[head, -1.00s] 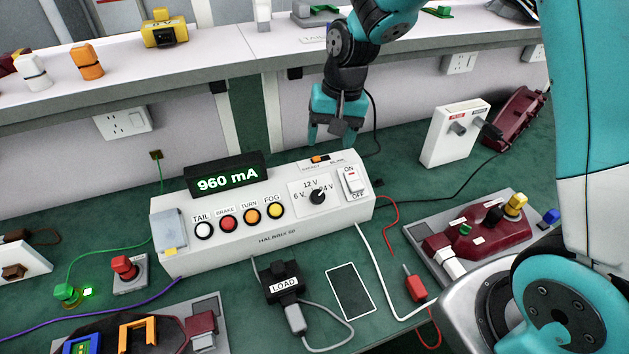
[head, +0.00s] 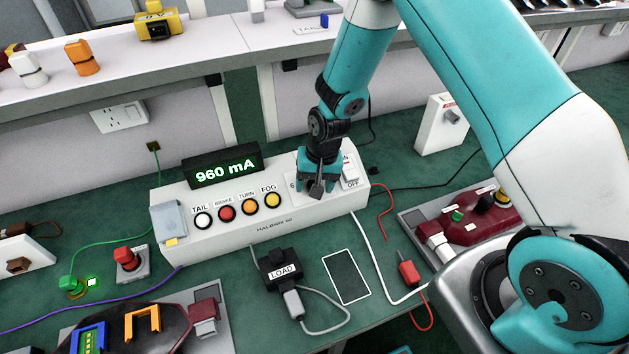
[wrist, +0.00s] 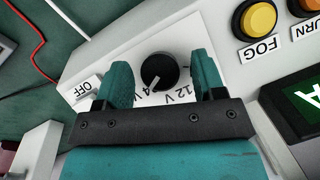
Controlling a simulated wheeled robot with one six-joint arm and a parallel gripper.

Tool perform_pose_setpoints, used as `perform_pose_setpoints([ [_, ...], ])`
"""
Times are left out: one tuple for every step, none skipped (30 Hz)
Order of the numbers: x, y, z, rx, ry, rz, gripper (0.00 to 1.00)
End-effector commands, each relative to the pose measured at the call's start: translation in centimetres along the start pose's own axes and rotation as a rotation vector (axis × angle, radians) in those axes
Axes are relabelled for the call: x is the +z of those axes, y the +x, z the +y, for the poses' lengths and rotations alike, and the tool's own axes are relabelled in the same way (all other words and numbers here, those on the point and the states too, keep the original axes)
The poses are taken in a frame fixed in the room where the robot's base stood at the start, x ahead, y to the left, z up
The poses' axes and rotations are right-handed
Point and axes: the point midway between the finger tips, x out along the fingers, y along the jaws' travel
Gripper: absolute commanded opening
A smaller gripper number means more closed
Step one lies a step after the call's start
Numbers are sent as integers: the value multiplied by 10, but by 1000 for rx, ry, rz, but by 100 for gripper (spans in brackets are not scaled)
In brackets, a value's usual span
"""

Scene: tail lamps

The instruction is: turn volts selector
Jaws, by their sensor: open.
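The volts selector (wrist: 160,72) is a round black knob with a pale pointer line on the front panel of the white tester box (head: 180,250). In the wrist view the line points between the "12 V" and "4 V" lettering, nearer the "4 V" end; part of the scale is hidden. My gripper (wrist: 160,80) is open, with one teal finger on either side of the knob and a gap visible at each side. In the head view my gripper (head: 317,188) covers the knob and most of its scale.
The display (head: 223,166) reads 960 mA. The ON/OFF switch (head: 349,172) is close to the right of my gripper. The yellow FOG button (head: 272,200) is to the left. A LOAD plug (head: 282,268) and a dark panel (head: 346,276) lie in front.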

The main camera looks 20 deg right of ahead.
Motion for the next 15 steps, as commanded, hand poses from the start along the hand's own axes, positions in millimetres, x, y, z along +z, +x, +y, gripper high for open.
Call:
perform_pose_setpoints([
  [0,1,0,0,0,0,63],
  [0,1,0,0,0,0,63],
  [0,1,0,0,0,0,63],
  [0,1,0,0,0,0,63],
  [0,1,0,0,0,0,63],
  [0,1,0,0,0,0,63],
  [0,0,0,0,0,0,61],
  [0,0,0,0,0,0,54],
  [0,0,0,0,-1,0,45],
  [0,0,0,0,-1,0,38],
  [0,0,0,0,-1,0,31],
  [0,0,0,0,-1,0,22],
  [0,0,0,0,-1,0,15],
  [0,0,0,0,-1,0,14],
  [0,0,0,0,-1,0,14],
])
